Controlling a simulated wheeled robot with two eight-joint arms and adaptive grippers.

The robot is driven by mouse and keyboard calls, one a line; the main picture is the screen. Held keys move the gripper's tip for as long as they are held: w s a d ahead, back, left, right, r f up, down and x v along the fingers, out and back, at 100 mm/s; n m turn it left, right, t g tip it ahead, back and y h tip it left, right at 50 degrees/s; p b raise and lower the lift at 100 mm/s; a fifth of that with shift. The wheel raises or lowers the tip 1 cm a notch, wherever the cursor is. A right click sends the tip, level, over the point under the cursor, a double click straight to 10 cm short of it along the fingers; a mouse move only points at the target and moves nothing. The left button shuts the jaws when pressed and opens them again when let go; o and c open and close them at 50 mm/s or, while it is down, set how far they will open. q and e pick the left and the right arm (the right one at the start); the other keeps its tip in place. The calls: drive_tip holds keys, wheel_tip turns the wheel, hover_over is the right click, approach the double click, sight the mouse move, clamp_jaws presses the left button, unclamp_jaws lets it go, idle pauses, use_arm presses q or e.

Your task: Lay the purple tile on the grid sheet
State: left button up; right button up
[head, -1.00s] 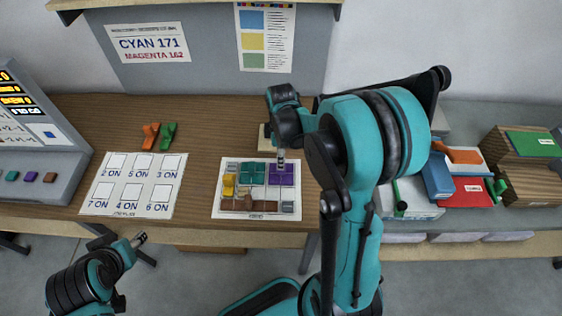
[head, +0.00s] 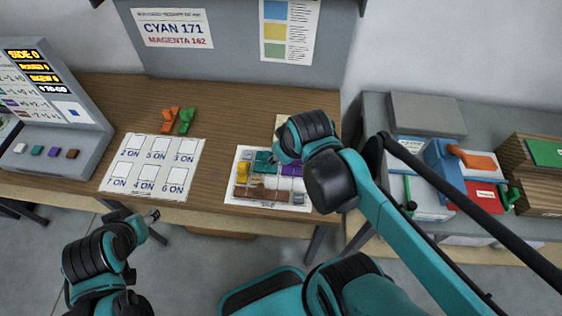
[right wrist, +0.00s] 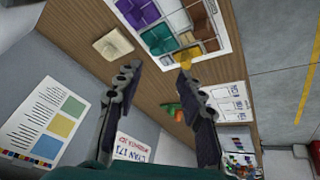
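The white grid sheet (head: 236,201) lies on the wooden desk. The purple tile (head: 291,170) lies flat in its upper right part, beside a teal tile (head: 263,164); my right arm partly covers that area. The purple tile (right wrist: 137,12) also shows at the top of the right wrist view, apart from the fingers. My right gripper (right wrist: 158,66) is open and empty, its fingers spread wide above the desk. The arm hides it in the head view. My left gripper (head: 153,215) is in front of the desk, far from the sheet; its fingers are too small to read.
A yellow tile (head: 242,170) and brown pieces lie on the sheet. A beige block (right wrist: 113,45) sits beside it. A numbered card (head: 150,167) and orange and green clips (head: 178,120) lie left. A grey console stands far left; a cluttered side table (head: 375,103) is right.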

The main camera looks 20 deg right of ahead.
drive_tip(key=s+a+m+t, duration=0.1)
drive_tip(key=s+a+m, duration=0.1)
drive_tip(key=shift+s+m+t, duration=0.3)
drive_tip(key=shift+m+t, duration=0.1)
drive_tip(key=shift+f, duration=0.1)
